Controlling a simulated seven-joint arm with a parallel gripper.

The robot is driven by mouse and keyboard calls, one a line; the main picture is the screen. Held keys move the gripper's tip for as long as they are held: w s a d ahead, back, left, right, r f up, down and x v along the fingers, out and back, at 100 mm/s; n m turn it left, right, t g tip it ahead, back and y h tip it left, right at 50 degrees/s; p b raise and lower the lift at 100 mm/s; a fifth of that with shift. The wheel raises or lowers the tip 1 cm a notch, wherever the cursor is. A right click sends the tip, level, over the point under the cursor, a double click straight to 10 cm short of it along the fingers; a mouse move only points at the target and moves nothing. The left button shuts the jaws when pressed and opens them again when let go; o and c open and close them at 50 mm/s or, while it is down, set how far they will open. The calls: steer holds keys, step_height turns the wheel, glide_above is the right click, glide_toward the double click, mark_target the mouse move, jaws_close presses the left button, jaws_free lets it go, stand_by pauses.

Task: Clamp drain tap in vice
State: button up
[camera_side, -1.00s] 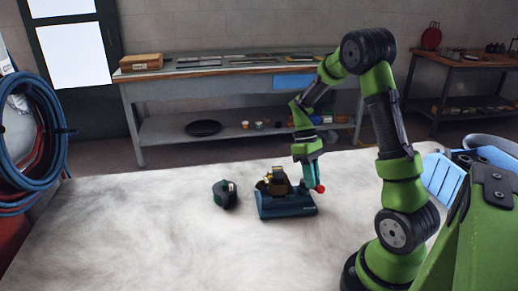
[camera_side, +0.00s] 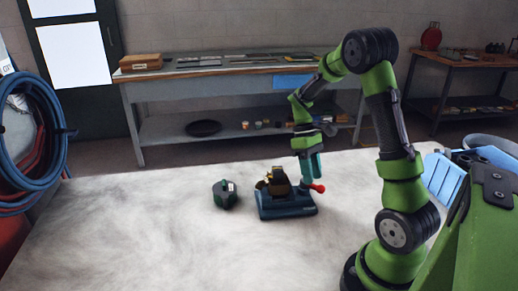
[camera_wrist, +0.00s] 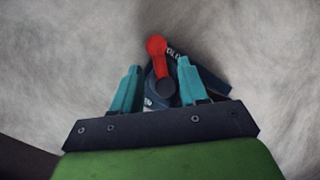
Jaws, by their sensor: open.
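The blue vice (camera_side: 287,207) stands on the pale tabletop, and its base also shows in the wrist view (camera_wrist: 208,82). The brass-coloured drain tap (camera_side: 277,182) sits upright at the vice's jaws; I cannot tell how tightly it is held. The vice's red-ended lever (camera_side: 318,187) sticks out on the right side, and it shows in the wrist view (camera_wrist: 158,58) between my fingers. My gripper (camera_side: 313,172) points down just above the lever. In the wrist view its teal fingers (camera_wrist: 158,66) are apart, with a gap on each side of the lever.
A dark green and black tape-measure-like object (camera_side: 225,194) lies left of the vice. The table's left and front areas are clear. Blue hoses (camera_side: 38,130) hang at the far left. A workbench (camera_side: 215,70) with tools stands behind, off the table.

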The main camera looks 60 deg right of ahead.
steer(key=v, duration=1.5)
steer(key=shift+s+d, duration=0.15)
steer(key=s+a+m+t, duration=0.1)
steer(key=a+t, duration=0.3)
steer(key=a, duration=0.4)
steer(key=s+a+r+m+t, duration=0.1)
steer(key=s+a+t, duration=0.2)
steer(key=a, duration=0.5)
steer(key=s+a+r+m+t, duration=0.1)
steer(key=s+a+t, duration=0.3)
steer(key=a, duration=0.5)
steer(key=shift+t, duration=0.3)
